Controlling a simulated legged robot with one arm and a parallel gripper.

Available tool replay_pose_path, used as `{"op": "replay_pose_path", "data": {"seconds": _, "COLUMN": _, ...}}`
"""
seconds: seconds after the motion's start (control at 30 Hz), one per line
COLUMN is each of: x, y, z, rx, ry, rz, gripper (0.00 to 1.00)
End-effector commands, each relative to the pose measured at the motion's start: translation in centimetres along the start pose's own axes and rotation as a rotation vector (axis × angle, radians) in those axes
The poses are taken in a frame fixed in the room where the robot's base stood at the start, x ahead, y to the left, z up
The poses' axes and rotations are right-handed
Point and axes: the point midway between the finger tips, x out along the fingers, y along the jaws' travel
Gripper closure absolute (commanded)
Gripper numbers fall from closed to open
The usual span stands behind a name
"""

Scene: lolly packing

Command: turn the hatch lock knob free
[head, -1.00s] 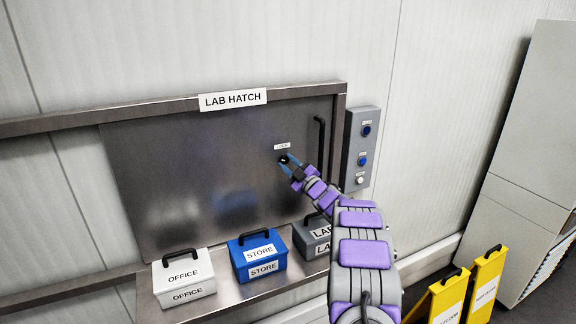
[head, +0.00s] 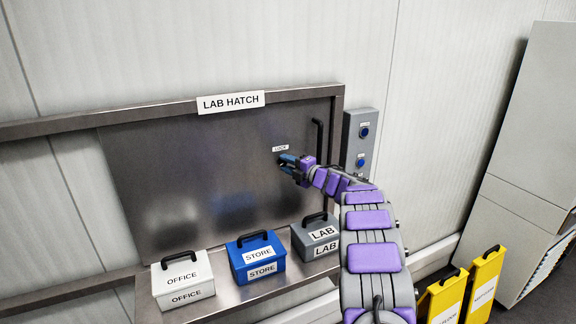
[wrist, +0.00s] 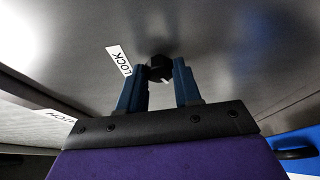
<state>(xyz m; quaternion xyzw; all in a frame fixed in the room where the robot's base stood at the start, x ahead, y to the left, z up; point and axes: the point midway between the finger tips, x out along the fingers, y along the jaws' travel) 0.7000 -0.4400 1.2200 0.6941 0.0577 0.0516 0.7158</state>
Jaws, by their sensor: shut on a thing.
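The hatch lock knob (wrist: 160,68) is a small black round knob on the metal hatch panel (head: 180,170). A white LOCK label (head: 280,148) sits just above it in the head view, and the label also shows beside the knob in the wrist view. My gripper (wrist: 159,80) has its two blue fingers on either side of the knob and is shut on it. In the head view my gripper (head: 287,161) hides most of the knob. The wrist view looks rolled relative to the panel.
A dark vertical handle (head: 317,160) stands right of the knob, and a grey button box (head: 357,145) is beyond it. White OFFICE (head: 183,279), blue STORE (head: 257,260) and grey LAB (head: 316,238) boxes stand on the ledge below. Yellow signs (head: 447,300) stand at lower right.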

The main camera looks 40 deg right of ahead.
Motion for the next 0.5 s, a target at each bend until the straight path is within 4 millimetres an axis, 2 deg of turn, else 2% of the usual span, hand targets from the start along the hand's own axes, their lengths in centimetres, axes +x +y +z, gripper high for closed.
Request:
{"op": "replay_pose_path", "data": {"seconds": 0.03, "x": -0.03, "y": -0.57, "z": -0.06, "rx": -0.017, "ry": 0.002, "rz": -0.018, "gripper": 0.97}}
{"op": "replay_pose_path", "data": {"seconds": 0.5, "x": 0.06, "y": -0.69, "z": -0.17, "rx": -0.102, "ry": 0.005, "rz": -0.054, "gripper": 0.97}}
